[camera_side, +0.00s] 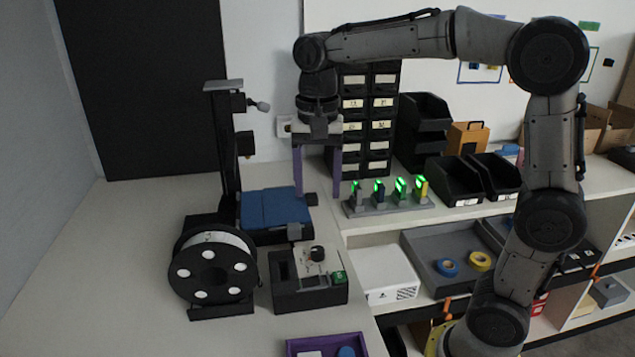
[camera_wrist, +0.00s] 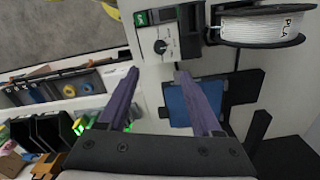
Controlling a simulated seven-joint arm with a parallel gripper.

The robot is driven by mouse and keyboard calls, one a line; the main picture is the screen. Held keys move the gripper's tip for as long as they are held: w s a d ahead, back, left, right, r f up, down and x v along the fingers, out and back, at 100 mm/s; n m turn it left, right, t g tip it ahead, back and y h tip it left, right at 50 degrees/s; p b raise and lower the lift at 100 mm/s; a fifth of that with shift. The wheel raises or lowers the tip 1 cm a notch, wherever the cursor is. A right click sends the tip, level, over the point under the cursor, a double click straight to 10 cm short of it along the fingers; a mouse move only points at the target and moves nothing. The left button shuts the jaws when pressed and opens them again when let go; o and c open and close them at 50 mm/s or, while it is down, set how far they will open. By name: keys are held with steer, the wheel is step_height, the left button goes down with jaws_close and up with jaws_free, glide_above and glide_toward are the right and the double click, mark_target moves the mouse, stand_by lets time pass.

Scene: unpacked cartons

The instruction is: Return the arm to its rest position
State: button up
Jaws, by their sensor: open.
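My gripper (camera_side: 318,182) hangs from the arm, pointing down, with its two purple fingers apart and nothing between them. In the side view it is above the white table, just right of the blue plate (camera_side: 275,208) of a black printer-like machine (camera_side: 225,150). The fingers also show in the wrist view (camera_wrist: 155,85), spread wide, with the blue plate (camera_wrist: 192,103) near the right finger. My arm is raised and bent, reaching leftwards over the table.
A filament spool (camera_side: 213,268) and a black box with a knob (camera_side: 312,290) stand in front. Lit green devices on a rack (camera_side: 388,208) stand right of the gripper. Black drawers (camera_side: 368,120) and bins (camera_side: 455,180) are behind. A purple tray (camera_side: 328,343) lies at the front. The left table is clear.

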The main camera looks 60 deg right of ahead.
steer(key=s+r+n+t, duration=0.2)
steer(key=s+r+t, duration=0.15)
steer(key=s, duration=0.55)
steer(key=s+f+n+t, duration=0.2)
steer(key=s+f+n, duration=0.5)
steer(key=n, duration=0.3)
steer(key=shift+s+f, duration=0.3)
steer(key=shift+s, duration=0.3)
steer(key=shift+d, duration=0.1)
stand_by(0.5)
